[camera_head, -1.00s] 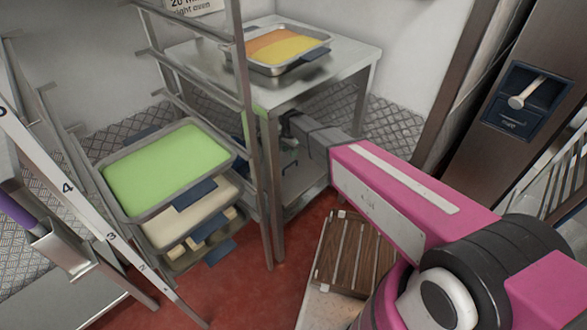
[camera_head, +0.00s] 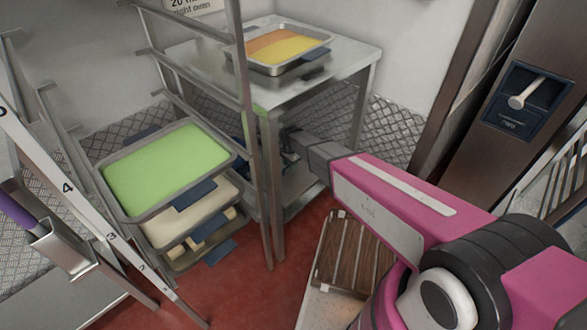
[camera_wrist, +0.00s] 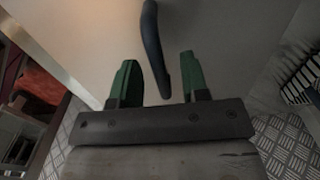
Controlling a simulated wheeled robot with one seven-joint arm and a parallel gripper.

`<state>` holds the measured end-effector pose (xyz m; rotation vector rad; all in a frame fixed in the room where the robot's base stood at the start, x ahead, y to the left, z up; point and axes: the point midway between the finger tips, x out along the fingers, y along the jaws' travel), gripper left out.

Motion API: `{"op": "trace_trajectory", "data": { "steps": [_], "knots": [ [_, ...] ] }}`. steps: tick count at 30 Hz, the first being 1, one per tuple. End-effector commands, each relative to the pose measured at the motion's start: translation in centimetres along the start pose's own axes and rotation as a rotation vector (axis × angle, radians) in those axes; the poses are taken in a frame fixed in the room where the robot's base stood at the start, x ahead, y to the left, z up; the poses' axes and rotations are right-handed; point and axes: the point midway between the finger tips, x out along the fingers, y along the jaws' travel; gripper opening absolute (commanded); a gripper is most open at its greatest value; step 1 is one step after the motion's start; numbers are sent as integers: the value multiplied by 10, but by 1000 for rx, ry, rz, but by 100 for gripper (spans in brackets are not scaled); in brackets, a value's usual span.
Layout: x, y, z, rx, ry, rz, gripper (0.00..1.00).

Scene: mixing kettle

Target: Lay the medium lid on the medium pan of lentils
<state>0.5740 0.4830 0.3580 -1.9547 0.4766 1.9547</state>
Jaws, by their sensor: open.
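In the wrist view my gripper (camera_wrist: 158,60) is open, with its two green fingers apart. A dark blue, bar-like handle (camera_wrist: 153,45) lies between them, with clear gaps on both sides. Behind it is a broad pale grey surface (camera_wrist: 225,45); I cannot tell whether this is the medium lid. In the head view my gripper (camera_head: 284,150) is low beside the steel table, partly hidden by the rack post. I cannot make out a medium pan of lentils in either view.
A steel table (camera_head: 345,62) holds a tray of orange and yellow food (camera_head: 283,46). A rack (camera_head: 243,75) at the left holds a green-filled tray (camera_head: 165,168) above pale ones (camera_head: 195,212). A slatted wooden board (camera_head: 350,255) is below my arm.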

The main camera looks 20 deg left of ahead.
Motion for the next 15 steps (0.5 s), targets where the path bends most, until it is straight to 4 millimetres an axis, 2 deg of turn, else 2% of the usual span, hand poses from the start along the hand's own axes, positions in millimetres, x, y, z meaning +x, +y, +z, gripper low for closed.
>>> {"op": "trace_trajectory", "data": {
  "steps": [3,4,7,8,15],
  "knots": [
    [0,0,0,0,0,0,42],
    [0,0,0,0,0,0,38],
    [0,0,0,0,0,0,6],
    [0,0,0,0,0,0,0],
    [-3,0,0,0,0,-1,0]
  ]
}}
